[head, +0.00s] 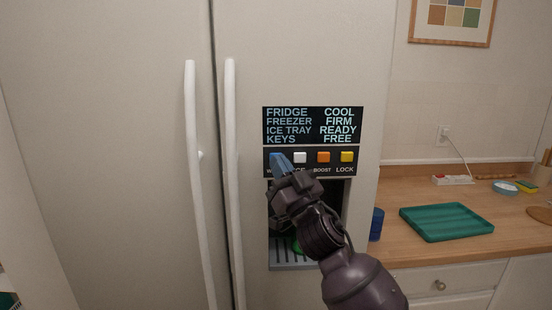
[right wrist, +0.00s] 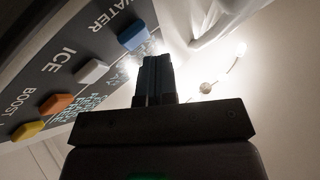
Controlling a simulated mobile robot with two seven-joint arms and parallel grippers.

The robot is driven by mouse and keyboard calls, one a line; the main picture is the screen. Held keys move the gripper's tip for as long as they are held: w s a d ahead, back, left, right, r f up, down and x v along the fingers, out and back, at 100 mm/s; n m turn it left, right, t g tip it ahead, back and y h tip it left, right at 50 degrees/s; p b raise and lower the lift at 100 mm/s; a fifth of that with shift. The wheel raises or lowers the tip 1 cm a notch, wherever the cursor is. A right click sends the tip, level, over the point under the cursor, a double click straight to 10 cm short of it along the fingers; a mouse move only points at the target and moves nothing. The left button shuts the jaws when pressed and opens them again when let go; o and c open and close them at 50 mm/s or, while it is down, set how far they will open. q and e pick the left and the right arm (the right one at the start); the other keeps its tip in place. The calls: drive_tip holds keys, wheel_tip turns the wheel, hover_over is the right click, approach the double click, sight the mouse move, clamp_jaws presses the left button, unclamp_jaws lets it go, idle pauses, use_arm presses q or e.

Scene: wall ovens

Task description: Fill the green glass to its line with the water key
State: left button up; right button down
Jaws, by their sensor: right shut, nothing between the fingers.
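The blue water key (head: 274,157) is at the left end of the key row on the fridge's dispenser panel; it also shows in the right wrist view (right wrist: 133,36). My right gripper (head: 284,164) is shut and empty, its fingertips at the water key. In the right wrist view its fingertips (right wrist: 156,62) are close beside the key; I cannot tell whether they touch it. Part of the green glass (head: 296,246) shows low in the dispenser recess, mostly hidden behind my right gripper and arm. Its line and water level are hidden. My left gripper is not in view.
White (head: 299,158), orange (head: 323,157) and yellow (head: 347,157) keys sit right of the water key. The display (head: 313,125) above reads KEYS FREE. Long door handles (head: 231,180) stand left. A blue cup (head: 376,224) and green tray (head: 446,221) are on the right counter.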

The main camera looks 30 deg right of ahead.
drive_tip(key=s+a, duration=0.1)
drive_tip(key=s, duration=0.1)
drive_tip(key=s+a+p, duration=0.1)
drive_tip(key=s, duration=0.1)
drive_tip(key=shift+s+a, duration=0.1)
drive_tip(key=shift+a, duration=0.2)
idle(0.4)
idle(0.7)
wheel_tip(320, 180, down, 23)
drive_tip(key=a+n+g, duration=0.1)
drive_tip(key=n+g, duration=0.2)
drive_tip(key=g, duration=0.4)
drive_tip(key=s+a+f+m+g, duration=0.1)
drive_tip(key=s+f+g, duration=0.2)
drive_tip(key=s+f, duration=0.5)
drive_tip(key=s+a+f+m+g, duration=0.1)
drive_tip(key=s+f+g, duration=0.2)
drive_tip(key=s+f, duration=0.6)
wheel_tip(320, 180, down, 6)
drive_tip(key=shift+s+a+r, duration=0.25)
drive_tip(key=shift+a, duration=0.15)
